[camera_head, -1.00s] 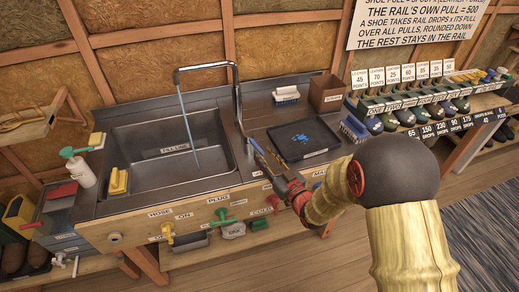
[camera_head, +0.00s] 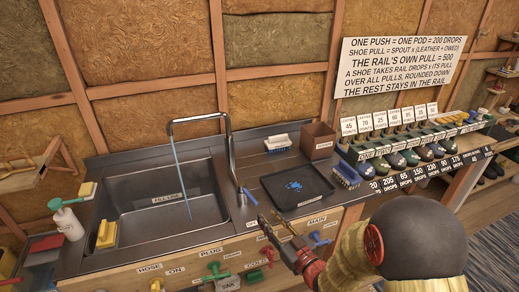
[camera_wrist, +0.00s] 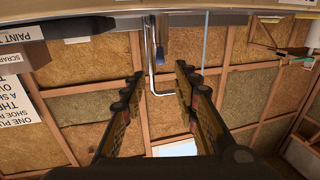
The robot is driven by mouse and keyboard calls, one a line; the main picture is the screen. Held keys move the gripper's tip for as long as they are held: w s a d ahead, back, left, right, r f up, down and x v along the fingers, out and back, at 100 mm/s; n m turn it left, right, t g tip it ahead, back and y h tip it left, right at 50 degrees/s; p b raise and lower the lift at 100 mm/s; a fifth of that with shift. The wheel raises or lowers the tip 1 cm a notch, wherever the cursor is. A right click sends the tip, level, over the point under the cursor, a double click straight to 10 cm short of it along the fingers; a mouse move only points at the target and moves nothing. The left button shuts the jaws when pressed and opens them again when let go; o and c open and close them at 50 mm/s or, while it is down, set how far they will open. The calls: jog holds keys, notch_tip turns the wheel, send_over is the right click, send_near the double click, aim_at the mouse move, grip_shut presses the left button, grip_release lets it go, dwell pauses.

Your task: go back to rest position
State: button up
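My gripper (camera_head: 273,222) is in front of the steel counter, just below the black tray in the head view. In the wrist view its two dark fingers (camera_wrist: 158,92) stand apart with nothing between them, so it is open and empty. The fingers point toward the insulated wall and the steel faucet (camera_wrist: 152,75). My arm comes in from the lower right of the head view.
A steel sink (camera_head: 165,235) has a thin blue stream falling into it from the faucet (camera_head: 229,150). A black tray (camera_head: 320,194) with a blue splash, a brown box (camera_head: 318,140) and brushes stand on the counter. Labelled shoes (camera_head: 412,158) line the right rack.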

jog(key=w+d+r+m+g+h, duration=0.1)
jog(key=w+d+r+h, duration=0.25)
jog(key=d+r, duration=0.2)
jog(key=s+d+r+m+g+h, duration=0.3)
jog(key=s+d+r+h, duration=0.2)
jog(key=s+d+r, duration=0.25)
jog(key=s+r+m+g+p, duration=0.1)
jog(key=s+r+g, duration=0.2)
jog(key=s, duration=2.1)
jog(key=g, duration=0.3)
jog(key=shift+a+r+m, duration=0.15)
jog(key=shift+a+m, duration=0.25)
